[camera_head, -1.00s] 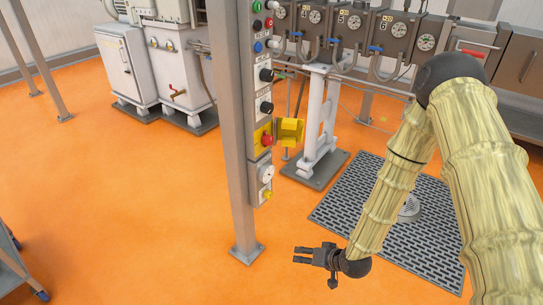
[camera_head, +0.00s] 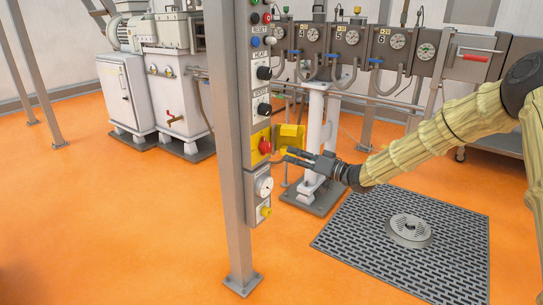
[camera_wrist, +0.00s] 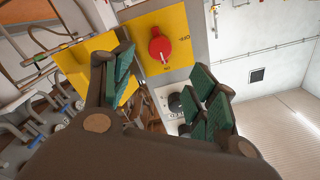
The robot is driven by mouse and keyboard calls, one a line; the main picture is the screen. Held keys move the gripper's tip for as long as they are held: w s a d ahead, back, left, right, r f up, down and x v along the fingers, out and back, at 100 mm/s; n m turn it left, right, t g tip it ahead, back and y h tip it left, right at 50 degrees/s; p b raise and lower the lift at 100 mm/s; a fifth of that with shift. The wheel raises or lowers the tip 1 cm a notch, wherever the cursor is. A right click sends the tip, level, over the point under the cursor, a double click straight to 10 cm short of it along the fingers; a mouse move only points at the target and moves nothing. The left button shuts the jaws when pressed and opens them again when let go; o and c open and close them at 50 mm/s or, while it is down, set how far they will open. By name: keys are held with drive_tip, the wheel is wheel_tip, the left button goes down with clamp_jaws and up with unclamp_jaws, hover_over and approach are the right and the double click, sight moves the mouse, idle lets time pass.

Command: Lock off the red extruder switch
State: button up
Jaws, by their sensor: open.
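The red switch (camera_head: 265,146) is a round knob on a yellow plate (camera_head: 256,139), low on the control column. In the wrist view the red switch (camera_wrist: 159,47) sits near the top middle, with marks on the yellow plate (camera_wrist: 178,22) around it. A yellow flap (camera_head: 291,137) sticks out to the right of the plate and shows at left in the wrist view (camera_wrist: 84,62). My gripper (camera_head: 287,155) is open and empty, just right of the switch and slightly below the flap. In the wrist view its green-padded fingers (camera_wrist: 163,75) are apart, below the switch.
Black knobs (camera_head: 264,110) and small buttons sit above the switch; a white-faced dial (camera_head: 263,186) and a yellow knob (camera_head: 265,212) sit below. The grey post (camera_head: 229,180) stands left. A white pedestal (camera_head: 315,130) stands behind my gripper. The orange floor in front is open.

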sight(269, 148)
drive_tip(key=b+x, duration=0.2)
drive_tip(key=x, duration=0.8)
drive_tip(key=shift+w+a, duration=0.15)
drive_tip(key=shift+a, duration=0.1)
drive_tip(key=c, duration=1)
